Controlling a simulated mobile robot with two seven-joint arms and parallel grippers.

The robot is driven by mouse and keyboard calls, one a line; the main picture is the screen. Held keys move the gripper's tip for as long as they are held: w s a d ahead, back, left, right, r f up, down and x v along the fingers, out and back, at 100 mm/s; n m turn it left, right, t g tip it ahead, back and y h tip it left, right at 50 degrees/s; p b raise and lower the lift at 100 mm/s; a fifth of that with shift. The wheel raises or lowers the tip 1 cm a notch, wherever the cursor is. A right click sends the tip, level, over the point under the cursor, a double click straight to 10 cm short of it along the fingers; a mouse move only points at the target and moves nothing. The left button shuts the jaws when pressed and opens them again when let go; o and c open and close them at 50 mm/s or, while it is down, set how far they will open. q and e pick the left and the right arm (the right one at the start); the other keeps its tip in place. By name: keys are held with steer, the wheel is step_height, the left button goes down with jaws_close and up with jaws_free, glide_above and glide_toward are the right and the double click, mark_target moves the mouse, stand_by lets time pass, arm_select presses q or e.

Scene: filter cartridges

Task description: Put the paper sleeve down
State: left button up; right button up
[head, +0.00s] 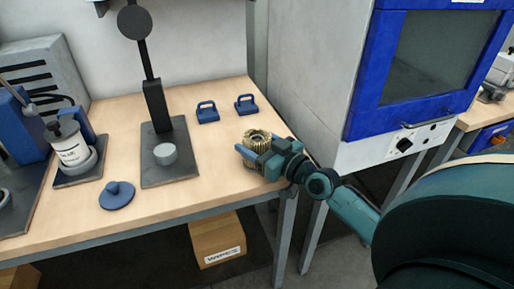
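The paper sleeve (257,138) is a cream, pleated ring with an open centre, upright near the table's right front corner. My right gripper (262,154) reaches in from the right and has its fingers on either side of the sleeve, closed on it. The gripper hides the sleeve's lower part, so I cannot tell whether its base touches the table. My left gripper is not in view.
The wooden table (215,185) has free room left of the sleeve. Two blue clamp-like handles (207,113) lie behind it. A black stand (168,178) with a grey cup, a blue knobbed disc (117,195) and a white canister (70,148) stand further left. A blue-framed cabinet (365,75) rises at right.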

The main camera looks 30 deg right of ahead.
mark_target(256, 138)
steer(key=c, duration=0.5)
steer(key=shift+r, duration=0.1)
steer(key=shift+c, duration=0.2)
